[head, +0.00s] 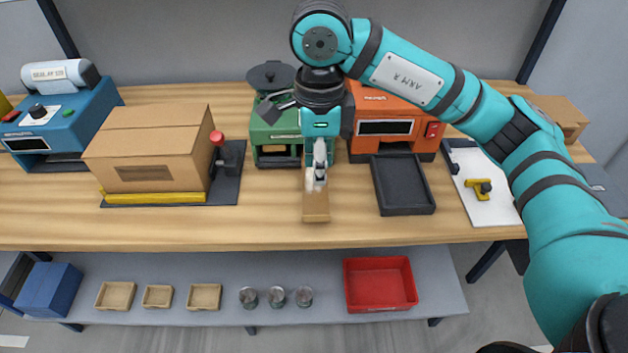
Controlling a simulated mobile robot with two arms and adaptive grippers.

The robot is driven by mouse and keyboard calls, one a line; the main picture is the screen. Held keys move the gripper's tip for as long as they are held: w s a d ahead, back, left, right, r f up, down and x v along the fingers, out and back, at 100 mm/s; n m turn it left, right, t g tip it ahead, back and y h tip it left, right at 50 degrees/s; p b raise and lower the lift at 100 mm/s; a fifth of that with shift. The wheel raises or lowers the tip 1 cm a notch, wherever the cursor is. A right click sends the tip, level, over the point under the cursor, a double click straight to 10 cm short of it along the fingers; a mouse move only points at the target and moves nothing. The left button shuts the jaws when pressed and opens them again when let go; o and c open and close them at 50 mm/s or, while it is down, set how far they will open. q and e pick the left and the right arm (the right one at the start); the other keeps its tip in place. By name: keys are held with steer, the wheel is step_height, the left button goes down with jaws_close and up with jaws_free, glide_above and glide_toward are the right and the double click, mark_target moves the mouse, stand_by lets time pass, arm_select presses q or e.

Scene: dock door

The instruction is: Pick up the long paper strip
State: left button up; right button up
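A brown paper strip (316,209) lies on the wooden bench in front of the green dispenser (275,133), its near end close to the bench's front edge. Its far part is hidden behind my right gripper (316,184). The gripper points down over the strip, with its fingertips at or just above it. The fingers look close together, but I cannot tell whether they are shut or touching the strip. My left gripper is not in view.
A cardboard box (150,150) stands on a dark fixture at the left, beside a blue machine (65,115). An orange machine (392,115) with a black tray (402,185) is at the right. A white board (485,200) holds a yellow tool. Below, the shelf (420,285) carries a red bin (380,284).

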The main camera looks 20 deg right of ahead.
steer(key=p, duration=0.2)
glide_above(316, 215)
step_height(316, 215, down, 8)
step_height(316, 215, down, 4)
steer(key=shift+s+f+p, duration=0.1)
steer(key=shift+f+p, duration=0.15)
steer(key=shift+p, duration=0.55)
steer(key=shift+f, duration=0.6)
jaws_close()
